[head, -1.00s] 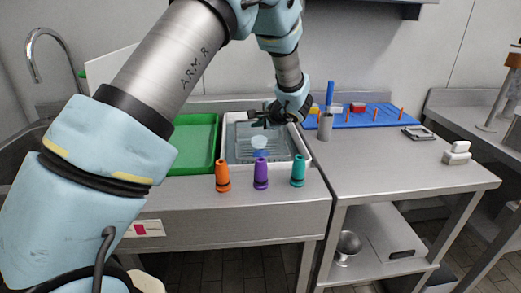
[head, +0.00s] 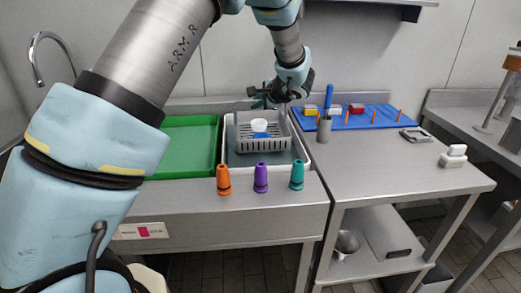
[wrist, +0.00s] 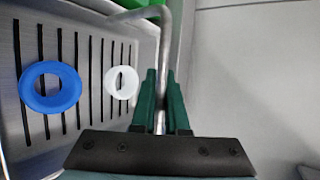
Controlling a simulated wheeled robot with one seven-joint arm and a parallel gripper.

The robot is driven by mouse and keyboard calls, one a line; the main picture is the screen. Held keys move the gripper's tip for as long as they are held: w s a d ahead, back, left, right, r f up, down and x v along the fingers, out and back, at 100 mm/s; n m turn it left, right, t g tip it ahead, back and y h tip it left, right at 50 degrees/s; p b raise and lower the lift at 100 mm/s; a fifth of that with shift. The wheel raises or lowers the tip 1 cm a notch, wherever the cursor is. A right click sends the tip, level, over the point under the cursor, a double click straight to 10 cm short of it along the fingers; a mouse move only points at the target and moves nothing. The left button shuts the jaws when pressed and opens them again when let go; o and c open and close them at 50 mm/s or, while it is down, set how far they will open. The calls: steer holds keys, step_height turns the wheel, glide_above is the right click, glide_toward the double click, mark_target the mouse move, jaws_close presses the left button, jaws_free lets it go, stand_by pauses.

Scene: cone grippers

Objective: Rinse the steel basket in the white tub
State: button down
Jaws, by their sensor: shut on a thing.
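The steel basket (head: 263,146) with slotted walls is raised in the white tub (head: 306,160), its slots clear in the head view. My gripper (head: 268,100) is at the basket's back edge, shut on its bent metal handle. In the wrist view the green fingers (wrist: 160,105) close around the handle bar (wrist: 164,30), beside the slotted basket floor (wrist: 92,70). A white ring-shaped piece (wrist: 121,82) and a blue ring (wrist: 50,87) lie inside the basket. The tub's floor beneath the basket is mostly hidden in the head view.
A green tray (head: 188,150) adjoins the tub on the left. Orange (head: 223,180), purple (head: 261,178) and teal (head: 297,175) cones stand along the front edge. A grey cup (head: 324,130) with a blue-handled tool stands right of the tub, before a blue mat (head: 385,113).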

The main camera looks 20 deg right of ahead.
steer(key=shift+r+p, duration=0.9)
steer(key=shift+r, duration=1.7)
step_height(320, 180, up, 4)
steer(key=shift+p, duration=0.7)
steer(key=shift+a, duration=0.1)
